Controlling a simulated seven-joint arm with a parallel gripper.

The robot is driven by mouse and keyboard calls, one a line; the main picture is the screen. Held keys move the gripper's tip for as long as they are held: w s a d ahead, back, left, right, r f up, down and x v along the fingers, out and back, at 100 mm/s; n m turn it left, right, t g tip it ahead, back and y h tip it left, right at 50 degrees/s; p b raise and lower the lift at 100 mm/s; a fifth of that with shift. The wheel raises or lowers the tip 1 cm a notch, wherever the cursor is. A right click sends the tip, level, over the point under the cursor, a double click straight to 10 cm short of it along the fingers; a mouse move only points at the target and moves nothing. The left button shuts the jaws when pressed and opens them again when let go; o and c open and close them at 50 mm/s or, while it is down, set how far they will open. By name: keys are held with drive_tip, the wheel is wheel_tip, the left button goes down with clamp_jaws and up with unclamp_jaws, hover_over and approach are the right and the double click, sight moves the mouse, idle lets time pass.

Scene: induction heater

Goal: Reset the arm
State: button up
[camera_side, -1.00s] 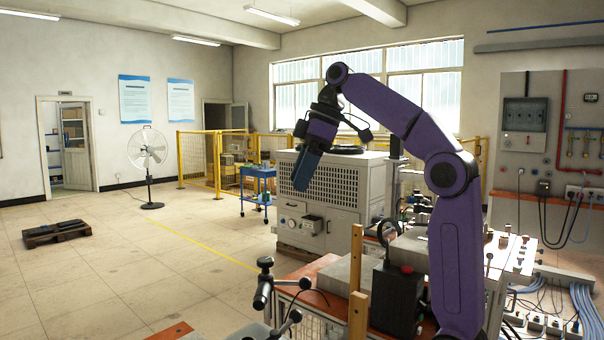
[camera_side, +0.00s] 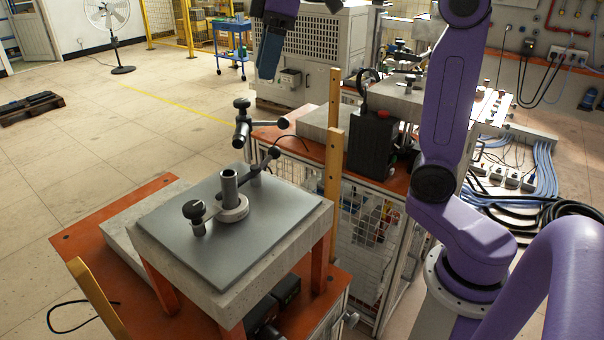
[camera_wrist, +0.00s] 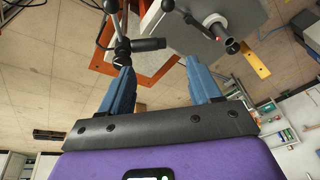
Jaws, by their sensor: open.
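My gripper (camera_side: 268,60) hangs at the top of the side view, above and behind the workbench and in front of the grey cabinet. Its blue fingers point down. In the wrist view, the two blue fingers of my gripper (camera_wrist: 157,57) stand wide apart with nothing between them. The upper part of my arm is cut off by the top edge of the side view. A grey plate (camera_side: 262,240) on a block bears a ring with a metal tube (camera_side: 229,185) and a black-knobbed post (camera_side: 195,213). The tube also shows in the wrist view (camera_wrist: 229,43).
A clamp stand with black knobs (camera_side: 242,125) rises behind the plate, with its arm over the plate's back. A wooden post (camera_side: 333,160) and a black box (camera_side: 371,147) stand to its right. A large grey cabinet (camera_side: 310,45) is behind. Open floor lies left.

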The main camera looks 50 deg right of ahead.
drive_tip(key=shift+n+g+h, duration=0.6)
drive_tip(key=shift+g+h, duration=0.1)
drive_tip(key=shift+g, duration=0.1)
drive_tip(key=s+a+f, duration=0.1)
drive_tip(key=s+f, duration=0.3)
drive_tip(key=s+a+f, duration=0.1)
drive_tip(key=s+f, duration=0.3)
drive_tip(key=s+a+f, duration=0.1)
drive_tip(key=s+f, duration=0.3)
drive_tip(key=f, duration=0.1)
drive_tip(key=shift+a, duration=0.35)
drive_tip(key=s+d+f+n+h, duration=0.1)
drive_tip(key=s+d+f, duration=0.3)
drive_tip(key=s+f, duration=0.6)
drive_tip(key=s+n, duration=0.1)
drive_tip(key=s, duration=0.2)
drive_tip(key=shift+f, duration=0.25)
